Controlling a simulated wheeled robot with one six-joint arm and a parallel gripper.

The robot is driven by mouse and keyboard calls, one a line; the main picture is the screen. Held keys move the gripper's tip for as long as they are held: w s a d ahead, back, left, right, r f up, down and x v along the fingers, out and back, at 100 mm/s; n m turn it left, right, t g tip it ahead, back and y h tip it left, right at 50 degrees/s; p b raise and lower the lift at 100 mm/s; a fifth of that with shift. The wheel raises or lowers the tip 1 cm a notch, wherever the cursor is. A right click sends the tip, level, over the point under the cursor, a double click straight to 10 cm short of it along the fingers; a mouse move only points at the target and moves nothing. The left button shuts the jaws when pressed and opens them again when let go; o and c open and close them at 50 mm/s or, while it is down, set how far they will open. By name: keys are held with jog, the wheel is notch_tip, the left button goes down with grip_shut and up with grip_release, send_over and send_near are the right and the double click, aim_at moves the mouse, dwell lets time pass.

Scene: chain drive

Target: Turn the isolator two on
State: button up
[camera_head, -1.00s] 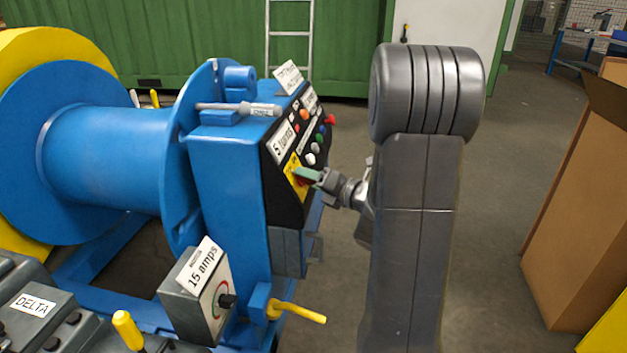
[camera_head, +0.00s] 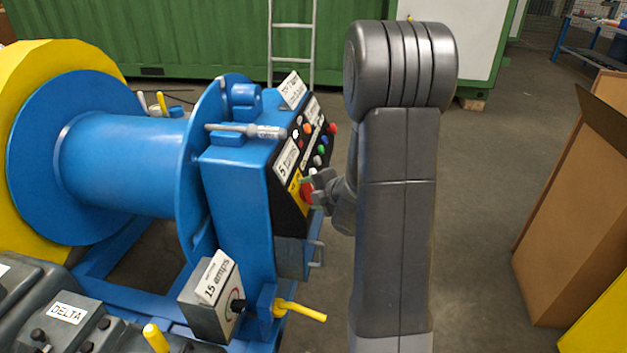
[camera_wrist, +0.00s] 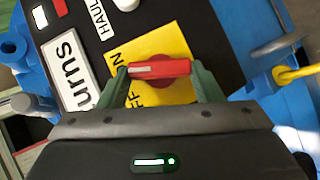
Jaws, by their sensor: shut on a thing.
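A red rotary switch handle (camera_wrist: 160,69) sits on a yellow plate (camera_wrist: 168,42) on the black face of the blue machine's control panel. It also shows in the head view (camera_head: 307,193). My gripper (camera_wrist: 160,72) has its two green fingers at the two ends of the handle and is shut on it. The handle lies crosswise in the wrist view, its white mark toward the left finger. Letters of ON and OFF show partly on the plate; the left finger hides some. I cannot tell which position the handle is in. No isolator number is readable.
Coloured buttons (camera_head: 320,149) sit above the switch, close to my wrist. A grey box labelled 15 amps (camera_head: 205,312) and a yellow-handled lever (camera_head: 303,311) stand lower down. A cardboard box (camera_head: 578,200) is at right; the floor between is clear.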

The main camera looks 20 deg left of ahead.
jog(key=m+p, duration=0.1)
jog(key=p, duration=0.3)
jog(key=r+m+g+h+p, duration=0.1)
jog(key=p, duration=0.3)
jog(key=shift+w+a+m+h, duration=0.1)
jog(key=shift+m+h, duration=0.2)
jog(key=shift+m, duration=0.1)
jog(key=shift+m+g+p, duration=0.3)
jog(key=shift+p, duration=0.7)
jog(key=shift+f+m+h+p, duration=0.25)
jog(key=shift+m+h+p, duration=0.05)
jog(key=shift+p, duration=0.6)
jog(key=o, duration=1)
jog(key=shift+w, duration=0.1)
jog(key=p+v, duration=0.3)
jog(key=v, duration=1)
jog(key=shift+r+p, duration=0.3)
jog(key=shift+r, duration=0.1)
